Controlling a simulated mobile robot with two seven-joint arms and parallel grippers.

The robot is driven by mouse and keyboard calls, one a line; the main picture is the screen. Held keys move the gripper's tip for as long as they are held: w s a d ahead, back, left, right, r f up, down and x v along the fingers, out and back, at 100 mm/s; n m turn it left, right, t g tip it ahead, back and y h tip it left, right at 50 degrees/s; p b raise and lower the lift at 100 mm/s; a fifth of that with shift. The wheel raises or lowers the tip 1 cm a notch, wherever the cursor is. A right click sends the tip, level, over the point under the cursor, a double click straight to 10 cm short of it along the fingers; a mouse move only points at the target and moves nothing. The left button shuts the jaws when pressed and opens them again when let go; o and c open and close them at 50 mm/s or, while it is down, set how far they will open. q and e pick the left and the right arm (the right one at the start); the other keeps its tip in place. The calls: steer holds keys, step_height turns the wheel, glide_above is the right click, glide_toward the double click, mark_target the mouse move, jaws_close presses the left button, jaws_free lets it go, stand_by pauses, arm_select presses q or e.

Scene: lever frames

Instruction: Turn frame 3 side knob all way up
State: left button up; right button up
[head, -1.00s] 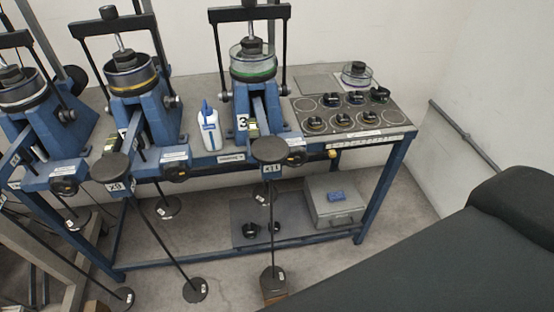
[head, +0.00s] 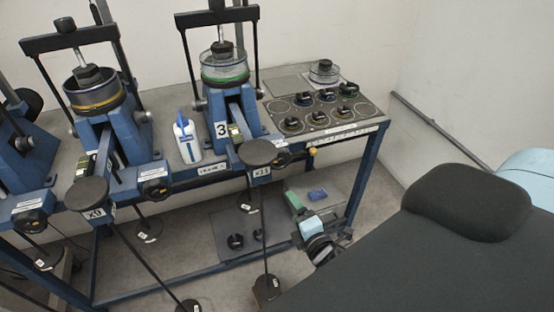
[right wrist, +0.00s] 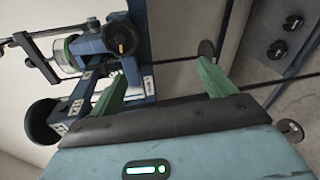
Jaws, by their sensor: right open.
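Frame 3 (head: 214,105) is a blue lever frame with a "3" label and a green-ringed cell. Its black side knob (head: 283,158) sits low on the right, beside the x11 weight disc (head: 258,152). In the right wrist view, a black knob with an orange mark (right wrist: 122,36) shows on blue metal, beyond and left of the fingers. My right gripper (head: 294,201) is below and right of the knob, in front of the bench and apart from it. Its green fingers (right wrist: 160,84) are open with nothing between them. My left gripper is out of view.
A white bottle (head: 187,140) stands left of frame 3. Another frame (head: 105,125) stands further left. Hanger rods and weights hang below the bench.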

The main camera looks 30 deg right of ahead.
mark_target(281, 162)
steer(key=w+d+r+n, duration=0.1)
steer(key=w, duration=0.3)
steer(key=w+d+r+n+t+h, duration=0.1)
steer(key=w+r+n, duration=0.1)
steer(key=w, duration=0.3)
steer(key=w+d+r+n+b, duration=0.1)
steer(key=w+d+r, duration=0.1)
steer(key=w, duration=0.2)
steer(key=shift+w+d+n+t, duration=0.1)
steer(key=shift+w+n+t, duration=0.2)
steer(key=shift+w+n, duration=0.1)
steer(key=shift+w, duration=0.2)
steer(key=shift+c, duration=0.4)
steer(key=c, duration=1.1)
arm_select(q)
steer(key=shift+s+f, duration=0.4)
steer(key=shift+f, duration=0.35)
arm_select(e)
steer(key=shift+d, duration=0.1)
steer(key=shift+c, duration=0.3)
